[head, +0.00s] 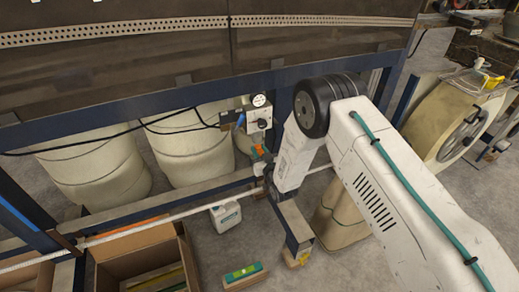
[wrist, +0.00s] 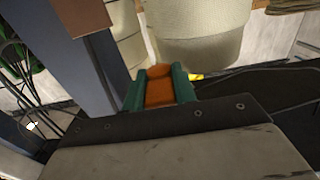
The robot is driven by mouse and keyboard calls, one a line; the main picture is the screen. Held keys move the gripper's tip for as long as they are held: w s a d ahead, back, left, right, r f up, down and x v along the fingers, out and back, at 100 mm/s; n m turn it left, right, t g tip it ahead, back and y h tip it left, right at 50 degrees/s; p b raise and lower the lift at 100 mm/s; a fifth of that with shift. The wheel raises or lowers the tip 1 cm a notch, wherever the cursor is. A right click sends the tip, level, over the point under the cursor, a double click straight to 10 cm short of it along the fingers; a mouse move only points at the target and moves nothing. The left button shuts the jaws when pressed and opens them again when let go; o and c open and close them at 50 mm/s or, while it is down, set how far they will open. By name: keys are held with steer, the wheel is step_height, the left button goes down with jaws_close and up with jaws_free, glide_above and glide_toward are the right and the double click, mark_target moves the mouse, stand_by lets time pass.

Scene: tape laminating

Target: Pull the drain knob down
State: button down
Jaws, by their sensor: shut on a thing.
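An orange piece (wrist: 159,92), which I take to be the drain knob, sits between the two green fingers of my gripper (wrist: 160,86) in the wrist view. The fingers are shut on it from both sides. In the head view, a small orange part (head: 258,152) shows at the tip of my gripper (head: 260,160), below a grey-white unit with a round gauge (head: 259,100) on the blue frame. My wrist and arm hide part of this spot, so the knob's exact shape and height cannot be told.
The blue frame beam (head: 110,128) runs close above my gripper. Pale drums (head: 95,172) stand behind to the left. A white jug (head: 225,217) and an open cardboard box (head: 140,255) are on the floor. A large reel (head: 462,135) stands at the right.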

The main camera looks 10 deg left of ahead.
steer(key=c, duration=1.1)
jaws_free()
steer(key=shift+f, duration=0.15)
steer(key=v, duration=0.7)
steer(key=shift+s+d, duration=0.2)
steer(key=shift+s, duration=0.15)
